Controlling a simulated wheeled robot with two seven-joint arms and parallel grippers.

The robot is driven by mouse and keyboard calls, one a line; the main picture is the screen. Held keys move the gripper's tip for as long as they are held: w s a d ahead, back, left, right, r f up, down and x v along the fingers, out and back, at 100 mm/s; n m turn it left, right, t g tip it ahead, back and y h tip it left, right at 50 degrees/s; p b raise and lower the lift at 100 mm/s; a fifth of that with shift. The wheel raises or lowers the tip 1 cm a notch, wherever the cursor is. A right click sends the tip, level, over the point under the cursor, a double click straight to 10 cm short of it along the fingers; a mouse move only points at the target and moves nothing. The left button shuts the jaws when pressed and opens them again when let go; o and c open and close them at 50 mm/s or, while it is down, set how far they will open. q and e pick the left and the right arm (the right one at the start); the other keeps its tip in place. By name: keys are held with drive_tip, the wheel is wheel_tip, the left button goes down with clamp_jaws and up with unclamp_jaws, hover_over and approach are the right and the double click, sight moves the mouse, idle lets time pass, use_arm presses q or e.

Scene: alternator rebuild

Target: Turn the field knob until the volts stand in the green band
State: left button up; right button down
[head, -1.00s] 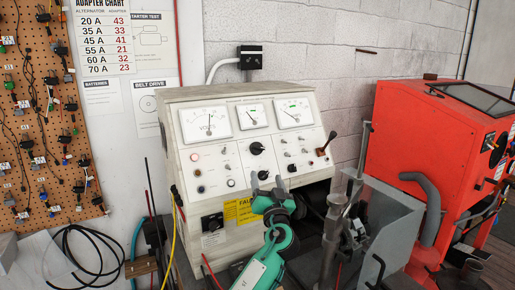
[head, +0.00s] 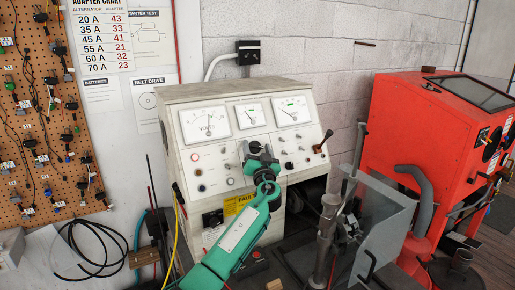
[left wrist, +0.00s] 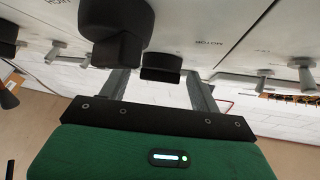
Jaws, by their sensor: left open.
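The cream test bench (head: 216,165) has a VOLTS meter (head: 209,122) at its left; its needle stands near mid-scale, and I cannot make out a green band on it. My left gripper (head: 259,154) is open in front of the middle of the panel and covers the middle black knobs in the head view. In the left wrist view its two grey fingers (left wrist: 160,78) stand apart with a black knob (left wrist: 161,66) between them; contact is unclear. A larger black knob (left wrist: 118,30) is nearer the camera. I cannot read which knob is the field knob. My right gripper is out of view.
Two more meters, the middle one (head: 253,112) and the right one (head: 293,109), show green marks. A grey guard plate (head: 385,235) and red cabinet (head: 415,145) stand to the right.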

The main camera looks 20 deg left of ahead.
use_arm(q)
drive_tip(key=c, duration=1)
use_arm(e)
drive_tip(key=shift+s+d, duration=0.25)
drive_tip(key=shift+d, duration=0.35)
use_arm(q)
drive_tip(key=shift+r, duration=0.1)
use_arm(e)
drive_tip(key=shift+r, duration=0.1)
